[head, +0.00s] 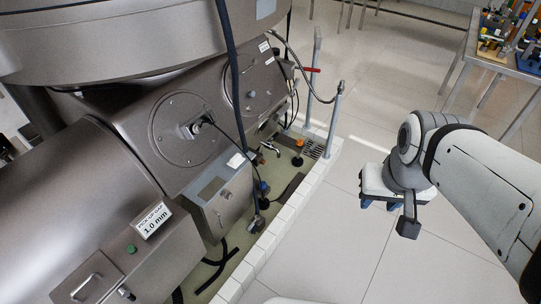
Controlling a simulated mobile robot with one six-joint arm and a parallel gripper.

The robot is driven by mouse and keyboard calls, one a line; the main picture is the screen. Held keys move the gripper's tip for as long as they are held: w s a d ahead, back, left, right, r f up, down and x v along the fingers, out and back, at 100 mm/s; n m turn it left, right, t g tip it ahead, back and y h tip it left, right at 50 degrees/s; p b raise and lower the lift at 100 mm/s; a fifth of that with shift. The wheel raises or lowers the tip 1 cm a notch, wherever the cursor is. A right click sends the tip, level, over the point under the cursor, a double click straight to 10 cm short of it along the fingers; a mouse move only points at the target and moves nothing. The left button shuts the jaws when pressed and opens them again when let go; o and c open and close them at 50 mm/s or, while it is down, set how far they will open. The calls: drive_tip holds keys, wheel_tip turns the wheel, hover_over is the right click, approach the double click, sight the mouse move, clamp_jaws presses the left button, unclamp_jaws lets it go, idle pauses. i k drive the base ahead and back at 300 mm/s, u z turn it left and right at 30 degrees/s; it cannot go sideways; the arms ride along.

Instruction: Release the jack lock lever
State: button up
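My gripper (380,205) is at the right, at the end of my white arm, over the tiled floor. Its white body is partly behind the grey wrist, and two blue finger parts show below it, apart, with nothing seen between them. It is well clear of the machine. I cannot tell for certain which part is the jack lock lever. A red handle (312,70) sits on a grey post behind the machine, and a small metal tap-like lever (270,148) is low at the machine's side. The gripper touches neither.
The large steel separator (60,190) fills the left, with hoses and a control box (215,195) beside it. A white tiled curb (275,232) edges its base. A table (500,66) with coloured parts stands at the top right. The floor between is open.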

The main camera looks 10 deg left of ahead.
sight(257, 218)
drive_tip(key=u, duration=0.15)
drive_tip(key=i, duration=0.9)
drive_tip(key=z, duration=0.05)
